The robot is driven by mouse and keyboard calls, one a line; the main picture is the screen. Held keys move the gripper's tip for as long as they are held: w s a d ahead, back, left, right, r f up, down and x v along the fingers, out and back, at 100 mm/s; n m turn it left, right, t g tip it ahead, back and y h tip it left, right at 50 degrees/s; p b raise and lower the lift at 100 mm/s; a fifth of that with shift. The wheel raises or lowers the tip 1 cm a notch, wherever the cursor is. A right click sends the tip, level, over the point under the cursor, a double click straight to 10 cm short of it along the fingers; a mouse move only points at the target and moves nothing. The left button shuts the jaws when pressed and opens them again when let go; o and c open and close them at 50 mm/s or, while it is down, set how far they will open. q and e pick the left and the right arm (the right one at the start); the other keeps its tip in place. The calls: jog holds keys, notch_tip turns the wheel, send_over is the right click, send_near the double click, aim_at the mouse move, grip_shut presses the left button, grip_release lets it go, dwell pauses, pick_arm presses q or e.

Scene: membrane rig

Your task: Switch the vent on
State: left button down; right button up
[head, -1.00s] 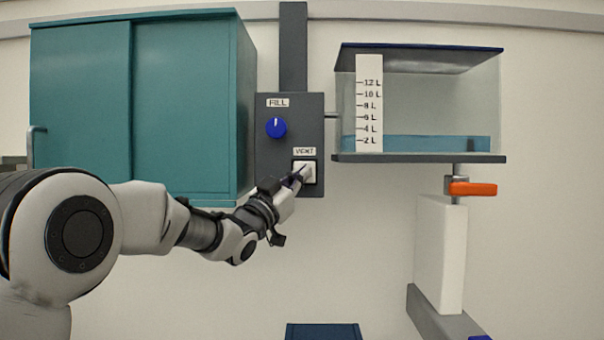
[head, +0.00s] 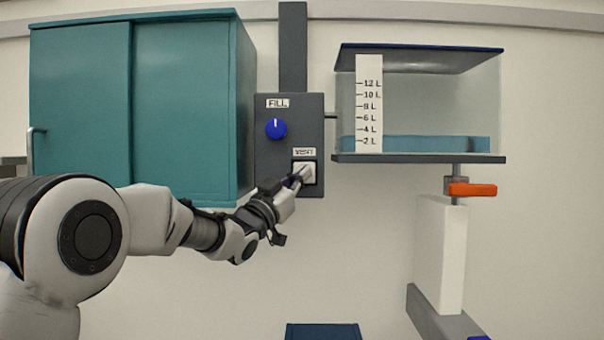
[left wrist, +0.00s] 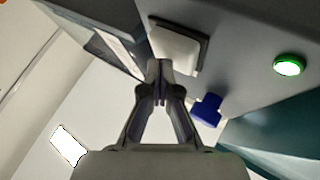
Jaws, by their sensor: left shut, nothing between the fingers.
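The vent switch (head: 309,171) is a white rocker low on the dark grey panel (head: 265,160), under a small label. My left gripper (head: 297,178) is at its left part, fingers shut and empty. In the left wrist view the closed fingertips (left wrist: 159,73) are close to the white rocker (left wrist: 178,48); whether they touch it I cannot tell. Which way the rocker is tipped is unclear. A round lamp (left wrist: 288,66) glows green on the panel in the left wrist view; I cannot make it out in the head view. My right gripper is out of view.
The blue FILL knob (head: 276,128) is above the switch. A teal cabinet (head: 185,105) stands left of the panel. A clear tank (head: 430,115) with shallow water hangs right, above an orange valve handle (head: 472,190). The wall below the panel is clear.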

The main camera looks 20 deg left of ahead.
pick_arm(q)
jog(key=shift+s+d+f+b, duration=0.15)
jog(key=shift+s+b, duration=0.15)
jog(key=shift+b, duration=0.25)
jog(key=shift+s, duration=0.15)
jog(key=shift+s+d+b, duration=0.25)
jog(key=shift+s+b, duration=0.5)
jog(key=shift+s, duration=0.15)
jog(key=shift+s+d+b, duration=0.3)
jog(key=shift+s+b, duration=0.5)
jog(key=shift+s, duration=0.15)
jog(key=shift+s+d+b, duration=0.25)
jog(key=shift+s+b, duration=0.5)
jog(key=shift+s, duration=0.15)
